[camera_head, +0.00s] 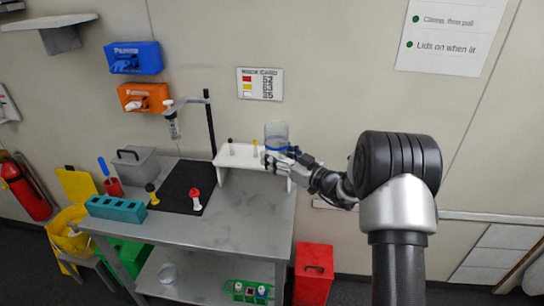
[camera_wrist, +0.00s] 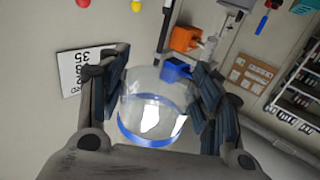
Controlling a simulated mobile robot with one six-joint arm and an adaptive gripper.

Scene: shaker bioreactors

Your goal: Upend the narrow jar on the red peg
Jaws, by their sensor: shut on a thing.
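My gripper (camera_head: 285,158) is shut on a clear jar (camera_head: 276,131) with a blue band, held at the right end of the small white shelf. The jar looks roughly upright in the head view, with its band low; which end is open is unclear. In the wrist view the jar (camera_wrist: 152,103) sits between both fingers (camera_wrist: 158,100), its blue band towards the palm. Another clear jar (camera_head: 168,273) stands on the lower shelf.
A yellow peg (camera_head: 151,193) stands on the black mat (camera_head: 177,184). A black stand (camera_head: 210,125) with a clamped vessel rises behind it. A teal block (camera_head: 115,209) is left; the front right worktop is clear.

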